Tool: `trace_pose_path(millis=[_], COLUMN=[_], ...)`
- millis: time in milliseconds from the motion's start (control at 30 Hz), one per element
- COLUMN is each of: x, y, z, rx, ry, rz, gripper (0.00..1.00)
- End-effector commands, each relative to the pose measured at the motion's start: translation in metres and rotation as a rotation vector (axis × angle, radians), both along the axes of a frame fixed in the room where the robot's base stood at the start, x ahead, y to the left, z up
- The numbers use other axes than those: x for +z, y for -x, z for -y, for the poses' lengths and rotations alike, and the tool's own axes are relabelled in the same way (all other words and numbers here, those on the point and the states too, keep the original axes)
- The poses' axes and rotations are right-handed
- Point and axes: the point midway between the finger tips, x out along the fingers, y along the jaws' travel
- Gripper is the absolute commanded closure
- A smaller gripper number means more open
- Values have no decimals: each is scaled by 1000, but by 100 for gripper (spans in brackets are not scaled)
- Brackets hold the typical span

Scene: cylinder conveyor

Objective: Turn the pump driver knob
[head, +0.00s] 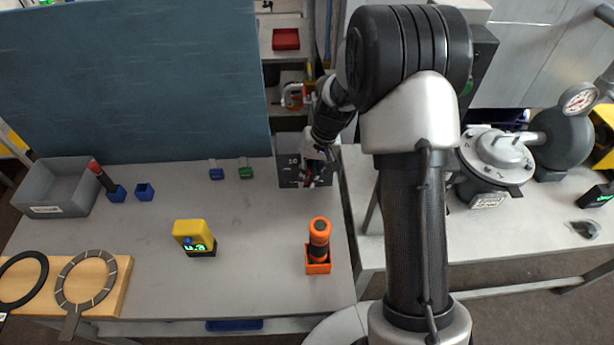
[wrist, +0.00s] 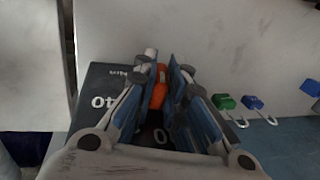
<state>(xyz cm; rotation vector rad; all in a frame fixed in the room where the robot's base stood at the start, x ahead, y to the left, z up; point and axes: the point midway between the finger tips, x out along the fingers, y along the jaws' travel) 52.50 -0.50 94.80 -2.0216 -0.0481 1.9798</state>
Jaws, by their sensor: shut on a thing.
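The pump driver is a dark box (head: 290,173) with white markings, standing at the back right of the table. In the wrist view its dark face (wrist: 102,84) fills the area behind my fingers. An orange knob (wrist: 158,88) shows between the fingertips in the wrist view. My gripper (wrist: 160,76) is shut on the knob, with one finger on each side. In the head view my gripper (head: 317,168) is at the front of the box and hides the knob.
An orange and black tool (head: 319,240) stands in an orange holder nearer the front. A yellow meter (head: 193,235), small blue and green clips (head: 246,170), a grey bin (head: 55,190) and a wooden board (head: 112,290) are to the left. A blue panel (head: 130,85) stands behind.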

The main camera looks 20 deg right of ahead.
Motion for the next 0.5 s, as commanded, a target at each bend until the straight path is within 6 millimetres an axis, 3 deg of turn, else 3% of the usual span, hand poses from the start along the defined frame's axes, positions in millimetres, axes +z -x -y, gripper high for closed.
trace_pose_path(millis=[200,500], x=[-7,-2], y=[1,1], z=[4,3], rx=[-5,0], ry=[-177,-246], rz=[34,50], gripper=[100,100])
